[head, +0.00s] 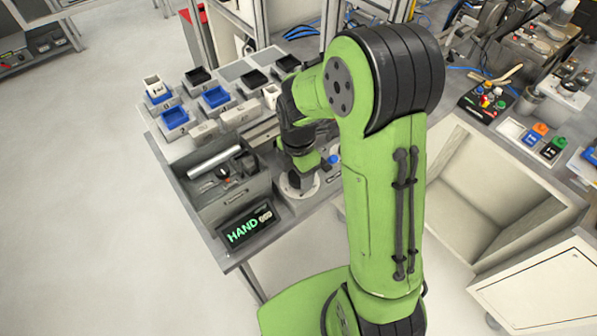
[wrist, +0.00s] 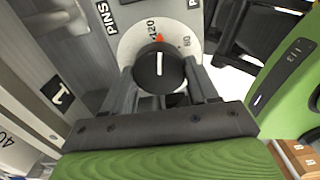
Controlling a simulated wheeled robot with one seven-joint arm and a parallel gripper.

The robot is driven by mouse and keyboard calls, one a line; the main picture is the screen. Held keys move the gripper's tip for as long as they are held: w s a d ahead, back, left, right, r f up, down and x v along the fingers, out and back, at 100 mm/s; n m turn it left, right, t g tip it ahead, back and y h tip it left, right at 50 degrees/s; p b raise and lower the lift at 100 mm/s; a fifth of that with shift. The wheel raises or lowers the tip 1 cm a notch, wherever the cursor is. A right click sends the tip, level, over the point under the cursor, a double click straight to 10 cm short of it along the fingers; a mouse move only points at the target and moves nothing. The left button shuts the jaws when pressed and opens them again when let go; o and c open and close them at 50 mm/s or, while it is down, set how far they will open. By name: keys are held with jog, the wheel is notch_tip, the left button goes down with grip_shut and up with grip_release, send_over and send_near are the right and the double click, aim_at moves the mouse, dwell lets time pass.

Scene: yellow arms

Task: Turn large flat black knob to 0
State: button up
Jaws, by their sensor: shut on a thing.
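The large black knob (wrist: 155,68) sits on a round white dial (wrist: 126,45) in the wrist view. Its white line points up, toward a small orange mark on the dial. In the head view, my gripper (head: 300,180) reaches down over the pale dial (head: 291,190) on the bench; the knob itself is hidden there.
A lit panel reading HAND (head: 250,228) stands at the bench's front edge. A grey box with a metal cylinder (head: 214,162) is left of my gripper. Blue and black bins (head: 215,97) stand behind. An open pale cabinet (head: 480,195) is at the right.

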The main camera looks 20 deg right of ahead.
jog(key=m, duration=0.4)
jog(key=shift+w, duration=0.1)
jog(key=m, duration=0.9)
jog(key=shift+w+m, duration=0.15)
jog(key=shift+m, duration=0.15)
jog(key=m, duration=0.4)
jog(key=shift+d+b, duration=0.15)
jog(key=shift+b, duration=0.15)
jog(key=m, duration=0.8)
jog(key=shift+d+m, duration=0.1)
jog(key=shift+m, duration=0.2)
jog(key=m, duration=0.3)
jog(key=shift+m, duration=0.3)
jog(key=shift+d+m, duration=0.1)
jog(key=shift+m, duration=1.7)
